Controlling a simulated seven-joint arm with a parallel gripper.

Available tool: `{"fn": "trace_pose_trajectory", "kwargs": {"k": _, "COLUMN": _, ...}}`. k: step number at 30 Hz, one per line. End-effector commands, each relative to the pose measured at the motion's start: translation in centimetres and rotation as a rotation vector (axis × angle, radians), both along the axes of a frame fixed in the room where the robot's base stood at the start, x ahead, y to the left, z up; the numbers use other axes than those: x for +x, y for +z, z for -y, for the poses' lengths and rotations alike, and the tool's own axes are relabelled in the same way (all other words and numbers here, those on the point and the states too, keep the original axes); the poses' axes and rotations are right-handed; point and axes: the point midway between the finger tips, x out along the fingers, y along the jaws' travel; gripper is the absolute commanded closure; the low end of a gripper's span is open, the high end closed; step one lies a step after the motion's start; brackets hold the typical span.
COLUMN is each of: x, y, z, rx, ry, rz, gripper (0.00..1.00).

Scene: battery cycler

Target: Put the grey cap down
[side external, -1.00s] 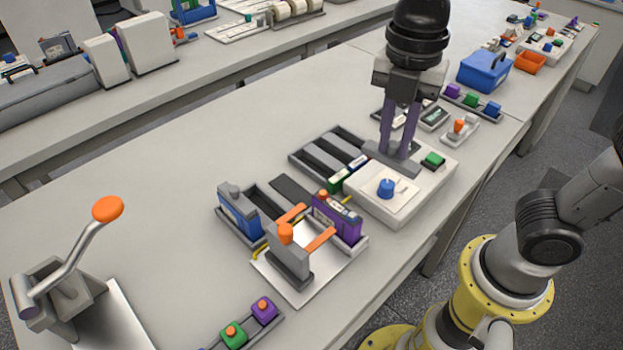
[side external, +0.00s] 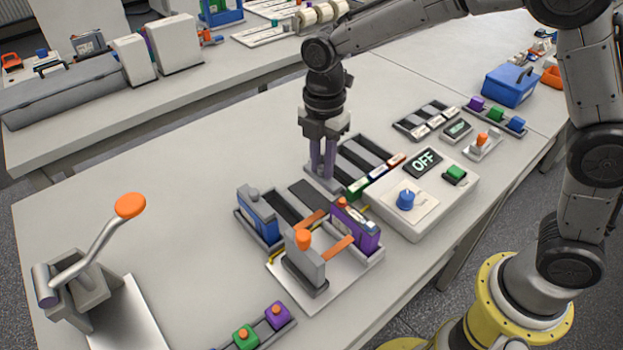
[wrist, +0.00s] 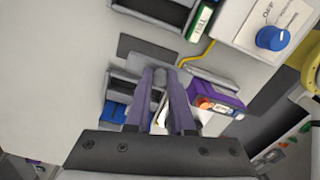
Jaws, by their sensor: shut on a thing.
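My gripper (side external: 323,177) points straight down, its two purple-grey fingers shut on the grey cap (side external: 327,185). The cap shows as a flat grey piece across the fingertips, at the left side of the slotted tray (side external: 347,191) and behind the battery fixture. I cannot tell whether it touches the table or is just above it. In the wrist view my gripper (wrist: 162,72) has a grey piece between its fingertips; the fingers hide part of it.
The fixture holds a blue battery (side external: 259,219) and a purple battery (side external: 357,228), with an orange-topped clamp (side external: 304,262) in front. The cycler box (side external: 443,208) reads OFF. A lever press (side external: 75,285) stands front left. The table left of my gripper is clear.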

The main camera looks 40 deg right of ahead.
Motion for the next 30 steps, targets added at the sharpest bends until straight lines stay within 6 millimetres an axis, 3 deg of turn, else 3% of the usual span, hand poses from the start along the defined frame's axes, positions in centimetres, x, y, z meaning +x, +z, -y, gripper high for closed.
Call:
{"fn": "trace_pose_trajectory", "kwargs": {"k": 11, "x": 2.4, "y": -3.3, "z": -0.8, "rx": 0.0, "ry": 0.0, "rz": -0.001, "gripper": 1.0}}
{"fn": "trace_pose_trajectory", "kwargs": {"k": 16, "x": 2.2, "y": -5.5, "z": -0.8, "rx": 0.0, "ry": 0.0, "rz": -0.001, "gripper": 1.0}}
{"fn": "trace_pose_trajectory", "kwargs": {"k": 30, "x": 2.3, "y": -6.2, "z": -0.8, "rx": 0.0, "ry": 0.0, "rz": 0.001, "gripper": 1.0}}
